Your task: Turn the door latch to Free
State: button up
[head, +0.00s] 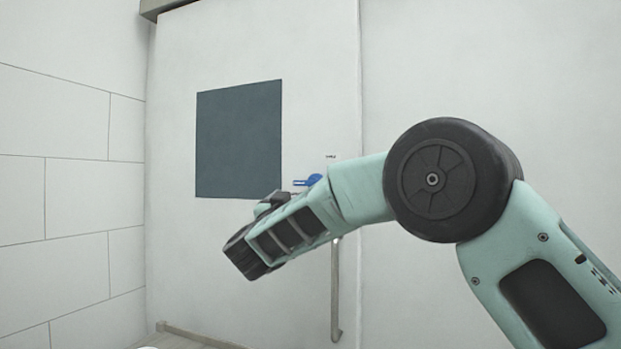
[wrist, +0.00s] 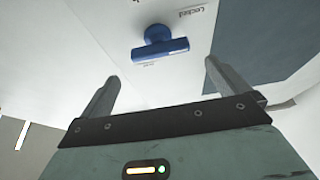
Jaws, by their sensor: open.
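The blue door latch (head: 308,182) is on the white door (head: 230,260), partly hidden behind my arm in the head view. In the wrist view the latch (wrist: 160,46) has a round hub and a wide bar lying nearly across the picture. My gripper (wrist: 161,70) is open and empty. Its two fingers are spread wide below the latch in the wrist view, apart from it. In the head view the fingers cannot be made out.
A dark square panel (head: 239,140) is on the door, left of the latch. A vertical metal pull bar (head: 335,295) is below the latch, partly behind my arm. A tiled wall (head: 70,200) stands on the left and a plain wall (head: 490,70) on the right.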

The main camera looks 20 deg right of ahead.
aim_at(311, 182)
jog(key=p+x, duration=0.2)
jog(key=x, duration=0.7)
jog(key=shift+p, duration=0.3)
jog(key=c, duration=0.7)
